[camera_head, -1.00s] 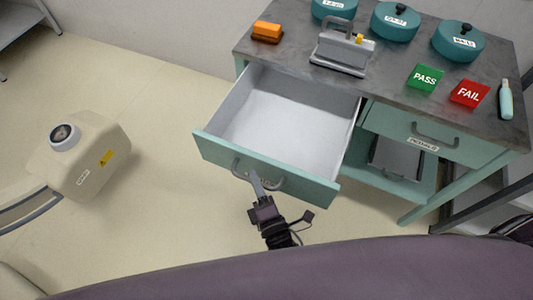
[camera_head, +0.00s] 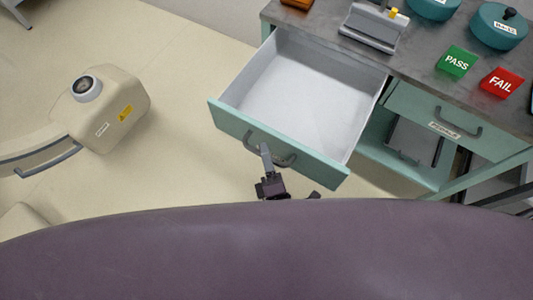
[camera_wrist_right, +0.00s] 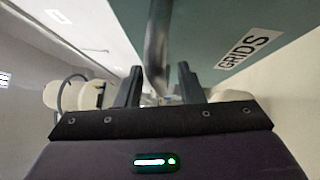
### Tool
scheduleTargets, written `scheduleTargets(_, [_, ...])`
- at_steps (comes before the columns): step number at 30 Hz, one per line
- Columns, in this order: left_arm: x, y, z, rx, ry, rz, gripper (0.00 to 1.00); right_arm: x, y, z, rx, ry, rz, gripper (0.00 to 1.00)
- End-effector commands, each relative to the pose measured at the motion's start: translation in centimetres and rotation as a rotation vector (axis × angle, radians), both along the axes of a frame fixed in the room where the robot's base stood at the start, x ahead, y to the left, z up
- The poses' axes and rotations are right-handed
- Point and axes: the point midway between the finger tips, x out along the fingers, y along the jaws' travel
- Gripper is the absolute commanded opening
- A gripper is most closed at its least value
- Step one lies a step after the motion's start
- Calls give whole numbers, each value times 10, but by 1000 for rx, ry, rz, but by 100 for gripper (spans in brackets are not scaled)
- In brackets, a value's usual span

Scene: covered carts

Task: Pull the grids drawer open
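The grids drawer (camera_head: 300,90) is a pale grey, empty drawer with a green front panel (camera_head: 322,168), standing far out of the left side of the bench. Its curved handle (camera_head: 286,161) is on the front panel. The GRIDS label (camera_wrist_right: 243,48) shows in the right wrist view. My right gripper (camera_head: 265,152) is at the handle, fingers pointing at the panel. In the right wrist view its two dark fingers (camera_wrist_right: 160,84) are apart, with the handle bar (camera_wrist_right: 158,45) between them and gaps visible beside it. My left gripper is not in view.
A second closed drawer (camera_head: 450,122) is at right, above a shelf. The grey benchtop (camera_head: 420,65) holds teal pots, a PASS block (camera_head: 457,61) and a FAIL block (camera_head: 502,83). A beige machine (camera_head: 118,105) stands left. Floor between it and the drawer is clear.

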Motion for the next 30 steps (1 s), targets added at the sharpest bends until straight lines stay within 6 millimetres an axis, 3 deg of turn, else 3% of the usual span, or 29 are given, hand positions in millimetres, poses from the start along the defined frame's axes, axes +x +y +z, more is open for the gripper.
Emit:
scheduleTargets(5, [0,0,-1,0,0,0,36,-5,-1,-1,0,1,0,34])
scheduleTargets(18, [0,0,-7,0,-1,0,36,-69,-14,-11,-1,2,0,34])
scheduleTargets(30, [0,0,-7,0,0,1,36,-76,-16,-11,0,0,0,34])
